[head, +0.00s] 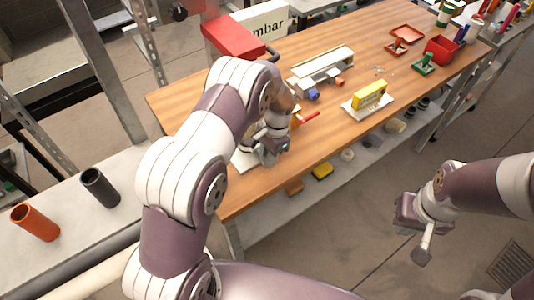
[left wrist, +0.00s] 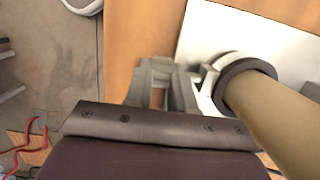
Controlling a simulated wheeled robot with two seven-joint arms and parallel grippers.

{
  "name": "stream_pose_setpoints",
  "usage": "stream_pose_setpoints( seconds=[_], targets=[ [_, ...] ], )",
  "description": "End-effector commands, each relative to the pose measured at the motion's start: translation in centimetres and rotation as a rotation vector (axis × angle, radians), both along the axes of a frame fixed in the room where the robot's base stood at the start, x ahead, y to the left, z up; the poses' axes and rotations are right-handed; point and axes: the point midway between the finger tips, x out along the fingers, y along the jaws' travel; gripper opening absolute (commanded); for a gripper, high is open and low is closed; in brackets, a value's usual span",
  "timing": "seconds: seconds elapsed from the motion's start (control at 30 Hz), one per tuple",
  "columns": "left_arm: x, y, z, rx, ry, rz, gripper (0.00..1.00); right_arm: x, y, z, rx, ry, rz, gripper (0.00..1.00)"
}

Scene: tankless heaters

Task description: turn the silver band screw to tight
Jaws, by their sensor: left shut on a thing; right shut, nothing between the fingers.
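My left gripper (head: 268,150) is low over the near left part of the wooden bench, beside a white board (head: 243,161). In the left wrist view its fingers (left wrist: 162,85) are shut at the silver band (left wrist: 207,92), where the band's screw sits. The screw is mostly hidden between the fingers, so its angle cannot be read. The band goes around a tan pipe (left wrist: 275,120) with a dark grey collar (left wrist: 238,78), over the white board. My right gripper (head: 422,250) is shut and empty, above the floor right of the bench.
Orange (head: 36,222) and dark (head: 99,188) tubes stand on the left shelf.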

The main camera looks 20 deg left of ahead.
Motion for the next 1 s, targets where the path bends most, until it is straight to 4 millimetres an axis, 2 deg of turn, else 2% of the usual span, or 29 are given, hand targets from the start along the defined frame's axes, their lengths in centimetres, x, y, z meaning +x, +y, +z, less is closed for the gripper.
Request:
stream_pose_setpoints(
  seconds=[0.57,0.6,0.63,0.67,1.0],
  targets=[
    [0.17,-0.05,0.07,0.019,0.022,0.000,0.00,0.01,0.00,0.02,0.000,0.000,0.000,0.00],
    [0.18,-0.05,0.08,0.019,0.022,0.000,0.36,0.01,0.00,0.02,0.000,0.000,0.000,0.00],
    [0.16,-0.05,0.07,0.019,0.023,0.000,0.46,0.01,0.00,0.02,0.000,0.000,0.000,0.00],
    [0.16,-0.05,0.06,0.019,0.023,0.000,0.49,0.01,0.00,0.02,0.000,0.000,0.000,0.00],
    [0.15,-0.05,0.38,0.019,0.023,0.000,0.49,0.01,0.00,-0.18,0.000,0.000,0.000,0.00]
  ],
)
